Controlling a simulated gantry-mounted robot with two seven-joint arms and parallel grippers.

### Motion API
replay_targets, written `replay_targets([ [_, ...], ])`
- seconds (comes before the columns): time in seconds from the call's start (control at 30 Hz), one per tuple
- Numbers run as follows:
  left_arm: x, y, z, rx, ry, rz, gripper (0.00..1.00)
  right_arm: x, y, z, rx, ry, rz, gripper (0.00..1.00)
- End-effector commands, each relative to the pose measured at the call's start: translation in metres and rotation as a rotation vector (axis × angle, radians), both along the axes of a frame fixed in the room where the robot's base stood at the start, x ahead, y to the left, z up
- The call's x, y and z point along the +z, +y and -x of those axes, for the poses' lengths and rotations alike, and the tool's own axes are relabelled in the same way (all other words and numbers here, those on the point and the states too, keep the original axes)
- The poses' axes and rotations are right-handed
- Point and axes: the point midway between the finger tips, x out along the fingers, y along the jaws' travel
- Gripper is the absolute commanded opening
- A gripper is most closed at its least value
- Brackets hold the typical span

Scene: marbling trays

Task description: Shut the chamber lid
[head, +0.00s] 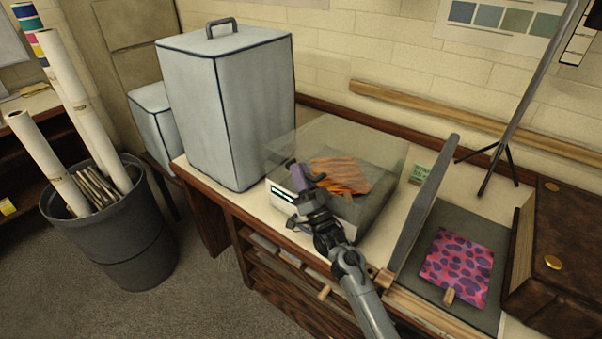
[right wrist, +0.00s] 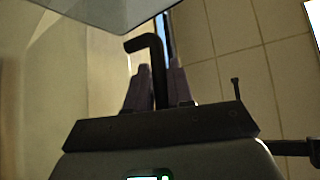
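The chamber (head: 366,214) is a low grey box with a pale front panel, on the bench. Its clear lid (head: 370,140) stands raised over it. An orange marbled sheet (head: 340,176) shows through the clear lid. My right gripper (head: 299,176) is at the chamber's front left, by the lid's front edge. In the right wrist view, a dark bent handle (right wrist: 147,44) runs between the fingers, which sit close on both sides of it. A clear panel (right wrist: 95,12) shows above them. The gripper hides part of the handle. My left gripper is out of view.
A tall grey covered box (head: 225,110) stands left of the chamber. To the right are an upright grey panel (head: 425,205), a pink-purple spotted sheet (head: 457,266) on a dark tray, and a brown leather case (head: 570,270). A bin (head: 120,230) with paper rolls stands on the floor.

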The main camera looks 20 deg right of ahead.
Motion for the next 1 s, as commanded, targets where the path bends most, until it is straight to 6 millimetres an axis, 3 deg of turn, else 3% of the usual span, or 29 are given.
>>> replay_targets([
  [0.37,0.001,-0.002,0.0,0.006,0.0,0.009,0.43,-0.001,0.0,0.002,0.001,-0.001,0.0,0.27],
  [0.53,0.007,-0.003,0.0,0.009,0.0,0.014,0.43,-0.009,-0.001,0.013,0.001,0.002,0.001,0.27],
  [0.73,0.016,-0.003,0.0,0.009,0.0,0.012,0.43,-0.031,-0.004,0.043,0.001,0.002,0.001,0.27],
  [0.8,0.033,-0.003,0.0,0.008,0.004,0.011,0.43,-0.023,-0.005,0.057,0.0,-0.001,0.001,0.27],
  [1.0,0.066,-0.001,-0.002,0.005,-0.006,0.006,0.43,-0.024,-0.01,0.096,-0.002,0.0,0.002,0.27],
])
